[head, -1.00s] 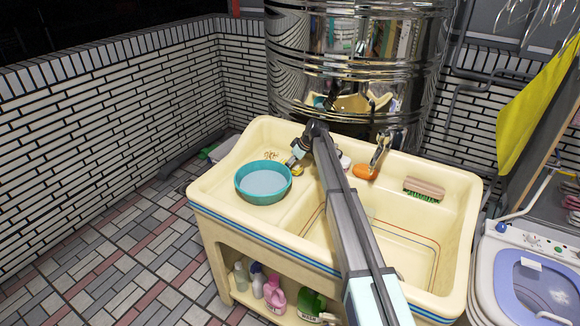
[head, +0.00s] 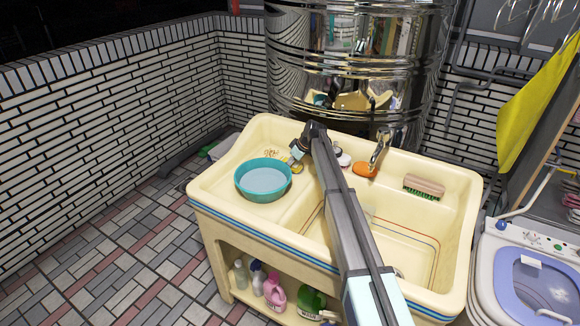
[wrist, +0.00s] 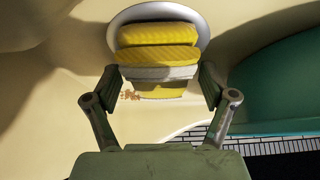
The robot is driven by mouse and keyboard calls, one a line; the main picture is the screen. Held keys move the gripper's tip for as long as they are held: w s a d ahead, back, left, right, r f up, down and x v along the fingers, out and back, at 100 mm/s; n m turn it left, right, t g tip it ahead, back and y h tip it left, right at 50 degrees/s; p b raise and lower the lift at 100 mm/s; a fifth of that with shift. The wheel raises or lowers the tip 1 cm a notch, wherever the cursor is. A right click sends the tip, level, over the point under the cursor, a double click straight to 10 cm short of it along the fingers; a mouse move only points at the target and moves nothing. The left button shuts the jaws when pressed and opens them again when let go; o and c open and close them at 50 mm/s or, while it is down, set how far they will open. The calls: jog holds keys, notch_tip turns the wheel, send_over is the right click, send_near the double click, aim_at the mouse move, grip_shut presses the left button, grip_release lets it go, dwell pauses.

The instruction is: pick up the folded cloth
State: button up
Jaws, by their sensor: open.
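The folded cloth (wrist: 160,50) is yellow with a grey-white layer, and lies in a small silver oval dish (wrist: 199,22) on the cream sink top. My gripper (wrist: 160,84) is open, with one finger on each side of the cloth's near end in the wrist view. I cannot tell whether the fingers touch it. In the head view my gripper (head: 297,156) points down at the back of the sink's left deck, and only a bit of yellow shows beside it. The arm hides the rest.
A teal basin (head: 263,181) stands close to the gripper on the sink deck (head: 222,184). An orange item (head: 365,169), the faucet (head: 379,150) and a brush (head: 424,187) are to the right. A shiny metal tank (head: 350,60) rises behind.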

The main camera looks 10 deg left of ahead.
jog(key=c, duration=1.1)
jog(key=shift+r, duration=0.1)
